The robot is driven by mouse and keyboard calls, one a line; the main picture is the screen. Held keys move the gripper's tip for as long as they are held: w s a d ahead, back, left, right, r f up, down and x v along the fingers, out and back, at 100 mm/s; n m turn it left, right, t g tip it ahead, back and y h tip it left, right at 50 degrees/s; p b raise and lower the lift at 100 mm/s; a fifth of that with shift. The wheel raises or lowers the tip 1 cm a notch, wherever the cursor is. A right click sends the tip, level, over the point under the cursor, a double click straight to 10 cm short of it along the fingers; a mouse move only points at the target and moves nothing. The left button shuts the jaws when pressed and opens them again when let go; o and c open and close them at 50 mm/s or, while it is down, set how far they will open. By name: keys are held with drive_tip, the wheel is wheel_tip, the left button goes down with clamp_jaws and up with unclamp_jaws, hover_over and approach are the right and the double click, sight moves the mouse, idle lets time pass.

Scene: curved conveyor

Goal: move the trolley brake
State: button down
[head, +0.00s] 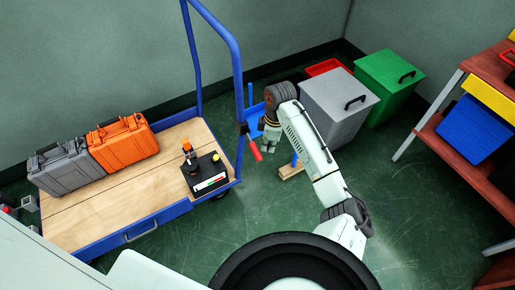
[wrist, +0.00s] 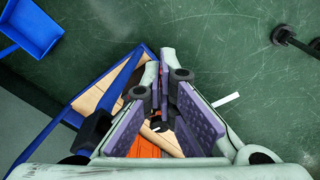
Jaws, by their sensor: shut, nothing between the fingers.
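The blue trolley (head: 105,242) has a wooden deck and a tall tubular handle at its back. A red lever (head: 254,150), which looks like the brake, sticks out from a dark mount at the trolley's right corner and points down. My gripper (head: 266,147) hangs just right of the lever; I cannot tell if they touch. In the wrist view my gripper (wrist: 158,72) shows its purple-padded fingers brought together at the tips, with nothing held. The trolley's blue frame (wrist: 72,118) lies behind the fingers there. The red lever cannot be made out in that view.
A grey case (head: 65,170), an orange case (head: 123,143) and a black box (head: 205,178) stand on the deck. A grey bin (head: 338,105) and a green bin (head: 388,82) stand behind my arm. A red shelf (head: 465,150) is at right. Green floor lies between.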

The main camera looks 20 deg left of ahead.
wheel_tip(320, 180, up, 12)
drive_tip(key=d, duration=0.1)
drive_tip(key=shift+w+f, duration=0.15)
drive_tip(key=shift+f, duration=0.1)
idle(0.5)
